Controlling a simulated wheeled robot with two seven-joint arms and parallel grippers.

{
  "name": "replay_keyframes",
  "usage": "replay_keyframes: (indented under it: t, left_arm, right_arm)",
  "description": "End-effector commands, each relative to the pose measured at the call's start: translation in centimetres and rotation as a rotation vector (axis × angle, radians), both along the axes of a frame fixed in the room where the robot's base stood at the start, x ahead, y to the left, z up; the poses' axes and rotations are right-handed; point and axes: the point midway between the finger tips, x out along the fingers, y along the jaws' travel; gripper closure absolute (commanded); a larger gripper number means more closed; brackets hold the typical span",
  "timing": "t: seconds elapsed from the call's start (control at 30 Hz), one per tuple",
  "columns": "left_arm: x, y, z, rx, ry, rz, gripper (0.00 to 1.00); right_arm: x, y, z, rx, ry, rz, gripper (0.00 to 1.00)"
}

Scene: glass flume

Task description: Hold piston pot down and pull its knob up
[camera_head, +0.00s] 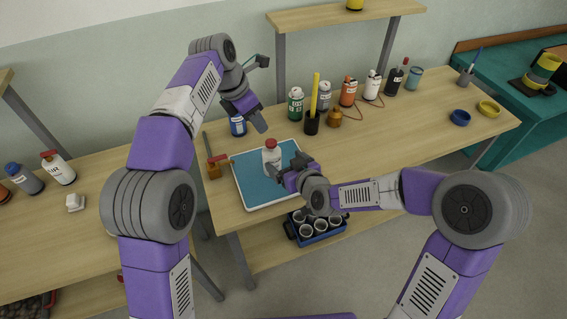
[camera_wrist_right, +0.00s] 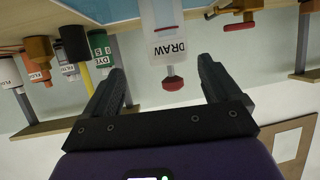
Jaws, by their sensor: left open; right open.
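The piston pot (camera_head: 271,158) is a pale upright pot with a red knob (camera_head: 271,143) on top, standing on a blue tray with a white rim (camera_head: 238,190). In the right wrist view, upside down, the pot (camera_wrist_right: 163,20) bears the label "DRAW", and its red knob (camera_wrist_right: 172,83) sits at the end of a pale rod. My right gripper (camera_head: 282,173) is open beside the pot, on its near right side. In the wrist view its fingers (camera_wrist_right: 162,72) lie on either side of the knob. My left gripper (camera_head: 260,127) is open and empty, above and behind the pot.
Several labelled bottles, including a green one (camera_head: 295,104), stand behind the tray with a black cup (camera_head: 312,123) holding a yellow stick. A red-handled brown fitting (camera_head: 214,168) is left of the tray. A blue crate (camera_head: 319,236) sits below. The table's right part is mostly clear.

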Motion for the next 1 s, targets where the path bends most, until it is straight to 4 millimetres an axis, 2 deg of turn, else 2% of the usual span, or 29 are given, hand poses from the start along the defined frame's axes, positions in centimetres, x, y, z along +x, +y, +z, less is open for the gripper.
replay_keyframes:
  t: [0.17,0.6,1.0]
  left_arm:
    - [0.0,0.0,0.0,0.000,0.000,0.000,0.57]
    - [0.0,0.0,0.0,0.000,0.000,0.000,0.57]
    - [0.0,0.0,0.0,0.000,0.000,0.000,0.57]
  right_arm:
    - [0.3,1.4,-0.1,-0.007,-0.008,0.031,0.09]
    - [5.2,3.8,-2.4,-0.006,-0.008,0.029,0.09]
    - [5.9,4.1,-2.7,-0.006,-0.009,0.027,0.09]
